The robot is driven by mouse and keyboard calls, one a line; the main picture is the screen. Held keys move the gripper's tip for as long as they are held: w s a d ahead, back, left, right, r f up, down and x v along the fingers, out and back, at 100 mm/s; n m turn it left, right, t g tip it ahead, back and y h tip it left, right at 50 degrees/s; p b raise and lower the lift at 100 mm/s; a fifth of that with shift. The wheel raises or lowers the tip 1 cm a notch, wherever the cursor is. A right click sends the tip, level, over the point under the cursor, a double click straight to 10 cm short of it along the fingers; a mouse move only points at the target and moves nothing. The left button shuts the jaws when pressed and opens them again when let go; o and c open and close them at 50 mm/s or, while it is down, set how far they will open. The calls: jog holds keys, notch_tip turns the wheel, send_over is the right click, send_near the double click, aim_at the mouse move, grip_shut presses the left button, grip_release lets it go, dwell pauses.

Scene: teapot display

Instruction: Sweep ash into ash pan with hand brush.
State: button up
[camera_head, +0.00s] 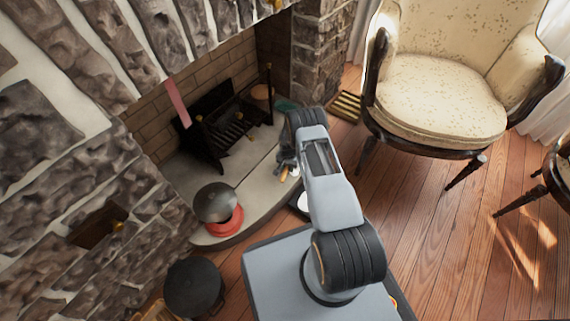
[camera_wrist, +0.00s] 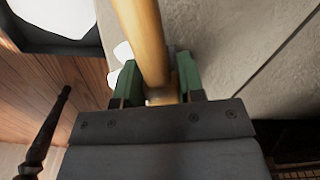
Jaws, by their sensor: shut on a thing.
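My gripper (camera_wrist: 157,80) is shut on the wooden handle of the hand brush (camera_wrist: 143,35), between its two green fingers. The bristles are hidden. In the head view my gripper (camera_head: 286,165) is low over the right part of the stone hearth, partly behind my arm, and a bit of the brush handle (camera_head: 284,176) shows. A dark-edged pan with a pale inside, seemingly the ash pan (camera_head: 302,203), lies on the floor by the hearth edge, partly hidden by my arm. It also shows at the top left of the wrist view (camera_wrist: 62,14). White patches beside the handle may be ash.
A black grate (camera_head: 228,130) stands in the fireplace. A dark round-lidded pot with a red base (camera_head: 222,212) sits on the hearth's front left. A black bucket (camera_head: 194,287) stands at lower left. A cream armchair (camera_head: 440,100) is at right; wooden floor (camera_head: 430,230) before it is clear.

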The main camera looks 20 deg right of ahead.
jog(key=s+d+p, duration=0.2)
jog(key=s+d, duration=0.1)
jog(key=s, duration=0.3)
jog(key=shift+s+d+f+p, duration=0.15)
jog(key=shift+d+p, duration=0.15)
jog(key=shift+d, duration=0.05)
dwell(0.5)
jog(key=shift+w+r+p, duration=0.15)
jog(key=shift+r+p, duration=0.4)
jog(key=shift+r, duration=0.4)
jog(key=shift+w+r+p, duration=0.1)
jog(key=shift+r+p, duration=0.4)
jog(key=shift+r, duration=0.4)
jog(key=shift+r, duration=0.1)
